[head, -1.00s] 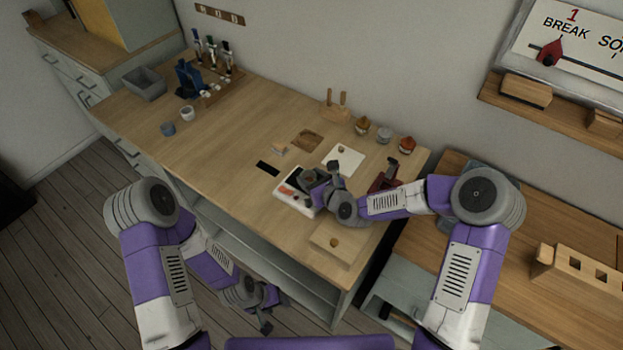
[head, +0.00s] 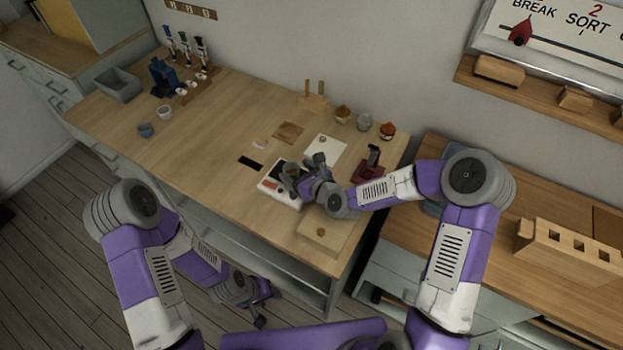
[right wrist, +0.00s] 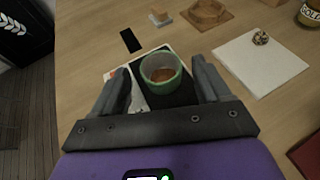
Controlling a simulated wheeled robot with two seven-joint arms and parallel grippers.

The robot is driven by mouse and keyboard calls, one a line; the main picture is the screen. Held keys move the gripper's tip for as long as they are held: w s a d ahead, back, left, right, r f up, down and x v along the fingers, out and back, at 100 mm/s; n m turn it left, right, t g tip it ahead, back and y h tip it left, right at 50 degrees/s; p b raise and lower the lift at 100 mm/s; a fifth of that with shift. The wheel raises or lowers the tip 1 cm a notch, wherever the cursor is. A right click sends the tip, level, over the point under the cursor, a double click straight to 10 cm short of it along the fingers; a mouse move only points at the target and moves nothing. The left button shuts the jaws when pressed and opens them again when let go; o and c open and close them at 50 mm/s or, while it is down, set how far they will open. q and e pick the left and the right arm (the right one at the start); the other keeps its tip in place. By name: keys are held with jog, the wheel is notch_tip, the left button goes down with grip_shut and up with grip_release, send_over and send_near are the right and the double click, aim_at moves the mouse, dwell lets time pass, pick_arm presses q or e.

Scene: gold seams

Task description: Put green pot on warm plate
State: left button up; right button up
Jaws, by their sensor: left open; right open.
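The green pot (right wrist: 163,85) shows in the right wrist view, upright and open at the top with something brown inside. It stands between the spread fingers of my right gripper (right wrist: 162,70), with visible room on both sides. Under and around it is a white unit with a black top (right wrist: 180,98), which looks like the warm plate; the pot's base contact is hidden. In the head view my right gripper (head: 301,168) is over this white unit (head: 290,203) and hides most of the pot. My left gripper (head: 268,308) is open and empty, low in front of the table.
A white square sheet (right wrist: 262,62) with a small brown item lies right of the pot. A dark red stand (head: 369,165) is right of my right gripper. A wooden board (head: 322,236) lies near the front edge.

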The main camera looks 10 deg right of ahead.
jog(key=p+v, duration=0.1)
jog(key=v, duration=0.9)
jog(key=shift+s+p, duration=0.1)
jog(key=shift+p, duration=0.2)
